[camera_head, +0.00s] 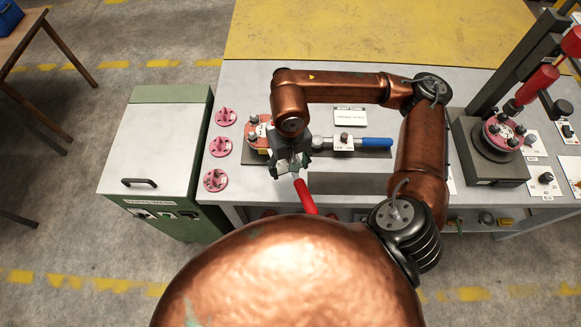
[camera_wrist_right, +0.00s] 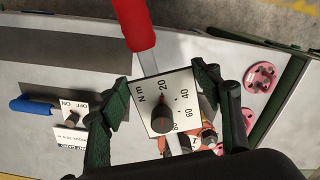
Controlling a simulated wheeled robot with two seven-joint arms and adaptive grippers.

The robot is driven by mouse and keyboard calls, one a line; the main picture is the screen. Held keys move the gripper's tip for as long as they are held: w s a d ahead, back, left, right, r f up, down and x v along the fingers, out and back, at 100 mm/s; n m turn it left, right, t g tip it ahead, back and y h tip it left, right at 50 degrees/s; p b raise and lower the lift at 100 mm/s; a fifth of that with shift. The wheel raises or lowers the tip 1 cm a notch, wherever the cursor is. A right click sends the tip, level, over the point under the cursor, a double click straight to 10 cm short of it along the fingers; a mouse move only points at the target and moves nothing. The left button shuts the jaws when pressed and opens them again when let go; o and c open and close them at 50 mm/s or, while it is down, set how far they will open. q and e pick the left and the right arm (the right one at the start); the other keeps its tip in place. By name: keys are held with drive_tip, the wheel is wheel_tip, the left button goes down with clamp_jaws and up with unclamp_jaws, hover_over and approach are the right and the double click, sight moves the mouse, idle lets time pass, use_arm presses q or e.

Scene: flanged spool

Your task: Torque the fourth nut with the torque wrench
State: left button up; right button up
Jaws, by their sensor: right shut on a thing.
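My right gripper (camera_head: 290,165) is over the front left of the bench, shut on the torque wrench, whose red handle (camera_head: 306,196) points toward me. In the right wrist view, the gripper (camera_wrist_right: 165,100) has a finger on each side of the wrench's white N m dial plate (camera_wrist_right: 150,92). The red flanged spool (camera_head: 256,132) with dark nuts is just left of my gripper and partly hidden by it. Part of it shows below the dial in the wrist view. I cannot tell whether the wrench head sits on a nut. My left gripper is out of view.
A blue-handled tool (camera_head: 372,142) with an on/off switch lies right of my gripper. Several pink flanges (camera_head: 216,180) lie along the bench's left edge. A green cabinet (camera_head: 160,150) stands left. A press-like stand (camera_head: 490,150) holding another red flanged part is at the right.

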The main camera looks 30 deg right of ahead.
drive_tip(key=shift+r+p, duration=0.35)
drive_tip(key=shift+r, duration=1.4)
